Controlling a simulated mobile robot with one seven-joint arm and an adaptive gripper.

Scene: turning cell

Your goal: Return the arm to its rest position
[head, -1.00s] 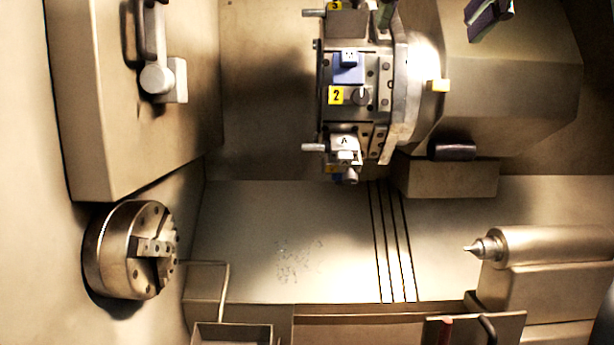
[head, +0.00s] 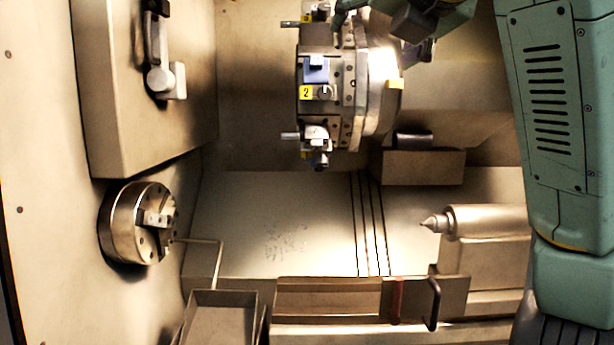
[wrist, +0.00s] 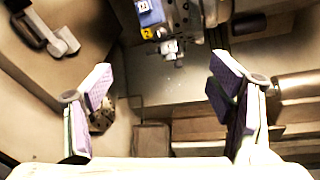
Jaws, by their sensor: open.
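My gripper (wrist: 163,95) is open and empty in the wrist view, with its two purple-padded fingers wide apart. Through the gap show the tool turret and the machine's interior. In the head view my green arm runs down the right side, and my gripper is partly seen at the top, in front of or beside the tool turret (head: 318,72). I cannot tell whether it touches the turret. The turret carries several tool holders, one with a yellow label 2.
The three-jaw chuck (head: 138,222) is at the left, its jaws empty. The tailstock (head: 485,222) points its centre left, partly behind my arm. An open tray (head: 222,318) is at the bottom. The bed's middle is clear.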

